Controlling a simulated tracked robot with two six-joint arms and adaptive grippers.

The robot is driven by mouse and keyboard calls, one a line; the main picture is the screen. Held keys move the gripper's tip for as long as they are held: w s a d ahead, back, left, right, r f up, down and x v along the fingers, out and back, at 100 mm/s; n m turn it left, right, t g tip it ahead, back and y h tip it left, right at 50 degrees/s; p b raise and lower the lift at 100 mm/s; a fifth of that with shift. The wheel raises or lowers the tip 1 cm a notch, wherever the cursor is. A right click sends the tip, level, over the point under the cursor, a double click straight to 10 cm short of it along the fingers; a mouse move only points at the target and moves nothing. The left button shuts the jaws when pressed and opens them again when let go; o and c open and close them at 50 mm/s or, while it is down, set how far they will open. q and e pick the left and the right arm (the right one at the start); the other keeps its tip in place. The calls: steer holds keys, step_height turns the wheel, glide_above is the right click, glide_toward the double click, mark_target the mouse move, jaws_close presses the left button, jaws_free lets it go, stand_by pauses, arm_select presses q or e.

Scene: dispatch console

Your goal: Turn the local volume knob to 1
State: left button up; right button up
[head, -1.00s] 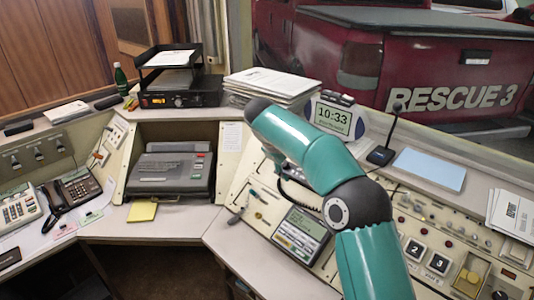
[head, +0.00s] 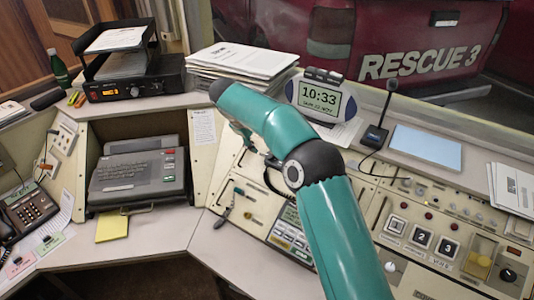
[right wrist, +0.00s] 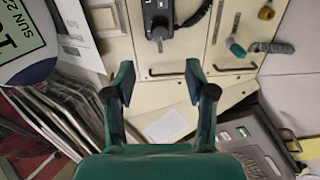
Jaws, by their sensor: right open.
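My left gripper is out of view.
A clock (head: 320,100), a stack of papers (head: 240,62) and a desk microphone (head: 376,134) stand on the upper ledge. A grey machine (head: 138,175) fills the left recess. A black handset (right wrist: 158,18) shows ahead of my right gripper. A blue sheet (head: 427,146) lies on the ledge.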

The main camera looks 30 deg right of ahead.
mark_target(269, 155)
steer(key=p+x, duration=0.2)
steer(key=x, duration=0.9)
steer(key=shift+d+f, duration=0.15)
steer(key=shift+f, duration=0.15)
jaws_close()
